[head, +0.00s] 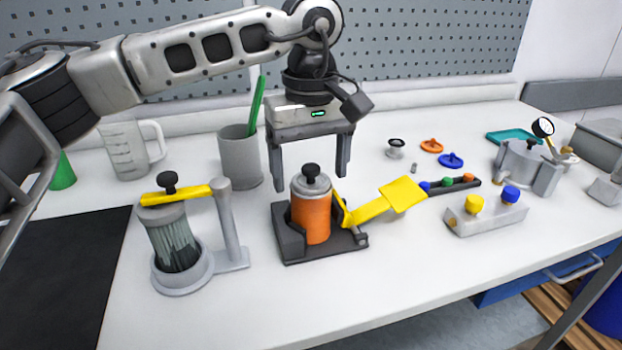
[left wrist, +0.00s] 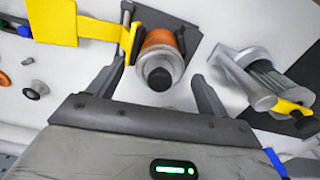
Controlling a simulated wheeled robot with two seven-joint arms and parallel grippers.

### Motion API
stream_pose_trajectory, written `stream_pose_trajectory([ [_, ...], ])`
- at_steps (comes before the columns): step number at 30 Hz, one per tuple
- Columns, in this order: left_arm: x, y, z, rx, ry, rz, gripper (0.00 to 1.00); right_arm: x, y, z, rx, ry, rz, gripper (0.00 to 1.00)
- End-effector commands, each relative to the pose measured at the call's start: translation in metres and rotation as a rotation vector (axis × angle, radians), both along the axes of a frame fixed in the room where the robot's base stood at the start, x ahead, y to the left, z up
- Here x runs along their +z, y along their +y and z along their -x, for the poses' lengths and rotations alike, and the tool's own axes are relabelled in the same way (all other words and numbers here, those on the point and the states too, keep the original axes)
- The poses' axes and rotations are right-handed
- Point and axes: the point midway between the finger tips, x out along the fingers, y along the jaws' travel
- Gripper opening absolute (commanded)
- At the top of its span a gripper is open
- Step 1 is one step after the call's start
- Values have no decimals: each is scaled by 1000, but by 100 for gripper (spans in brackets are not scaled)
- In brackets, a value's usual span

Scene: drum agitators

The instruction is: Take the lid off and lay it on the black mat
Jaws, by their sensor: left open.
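An orange drum (head: 311,220) stands upright in a dark grey base (head: 290,248). Its grey lid (head: 318,187) with a black knob (head: 311,170) sits on top; the lid also shows in the left wrist view (left wrist: 163,51). My left gripper (head: 311,178) is open and points down over the drum. Its two fingers are on either side of the lid, with nothing visibly held; they also show in the left wrist view (left wrist: 163,65). The black mat (head: 60,270) lies bare at the table's left front. My right gripper is not in view.
A yellow lever (head: 403,194) sticks out right of the drum. Left stands a clear agitator jar (head: 172,245) under a yellow bar (head: 165,197), with a grey post (head: 230,225). Behind are a grey cup (head: 239,160) and jug (head: 124,150). A valve block (head: 486,217) stands right.

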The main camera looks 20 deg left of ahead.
Motion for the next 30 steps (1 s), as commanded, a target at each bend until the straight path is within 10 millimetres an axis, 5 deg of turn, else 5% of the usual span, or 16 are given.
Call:
stream_pose_trajectory([
  [2, 0, 0, 0, 0, 0, 0, 78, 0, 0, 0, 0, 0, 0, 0],
  [8, 0, 0, 0, 0, 0, 0, 30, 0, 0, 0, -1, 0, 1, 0],
  [20, 4, -1, 0, 0, -2, 1, 30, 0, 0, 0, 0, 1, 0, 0],
  [26, 34, -1, 0, 0, -5, 1, 30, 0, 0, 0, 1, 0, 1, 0],
  [30, 62, -13, 23, -6, -6, 1, 30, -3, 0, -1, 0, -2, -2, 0],
])
